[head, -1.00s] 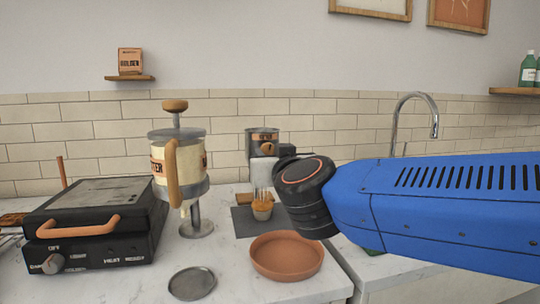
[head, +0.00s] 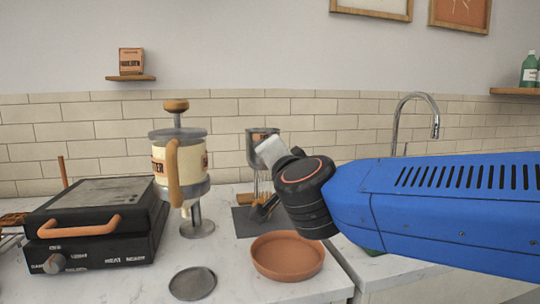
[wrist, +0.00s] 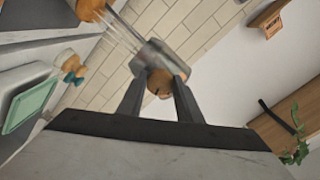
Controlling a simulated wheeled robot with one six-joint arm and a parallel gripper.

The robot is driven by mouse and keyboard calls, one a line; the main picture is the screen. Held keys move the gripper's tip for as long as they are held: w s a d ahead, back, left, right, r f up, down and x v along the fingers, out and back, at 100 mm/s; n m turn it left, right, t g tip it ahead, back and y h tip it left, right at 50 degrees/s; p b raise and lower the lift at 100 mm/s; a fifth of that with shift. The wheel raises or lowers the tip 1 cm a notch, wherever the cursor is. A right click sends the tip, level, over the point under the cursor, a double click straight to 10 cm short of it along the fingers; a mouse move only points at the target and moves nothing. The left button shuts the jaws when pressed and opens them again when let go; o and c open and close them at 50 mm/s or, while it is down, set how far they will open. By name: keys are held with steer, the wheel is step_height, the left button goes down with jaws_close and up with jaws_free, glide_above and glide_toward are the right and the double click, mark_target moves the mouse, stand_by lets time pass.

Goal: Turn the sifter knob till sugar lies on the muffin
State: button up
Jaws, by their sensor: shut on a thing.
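The metal sifter (head: 262,135) stands on thin legs at the back of the counter in the head view; my wrist covers part of it. In the wrist view the sifter (wrist: 170,55) shows beyond my fingers, with its round brown knob (wrist: 158,83) between the fingertips. My gripper (wrist: 158,92) is shut on the knob. The orange-brown muffin (wrist: 90,8) is at the top edge of the wrist view. Pale streaks run between sifter and muffin.
A terracotta dish (head: 287,257) sits in front of the dark mat (head: 243,222). A cream dispenser with a wooden handle (head: 172,172) and a black griddle (head: 95,222) stand at left. A small grey disc (head: 192,283) lies in front. A sink tap (head: 398,125) is behind my arm.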

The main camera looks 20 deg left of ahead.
steer(key=m, duration=2)
steer(key=shift+m, duration=0.3)
stand_by(0.4)
steer(key=o, duration=1)
steer(key=shift+o, duration=0.2)
steer(key=shift+d, duration=0.1)
steer(key=shift+r, duration=0.1)
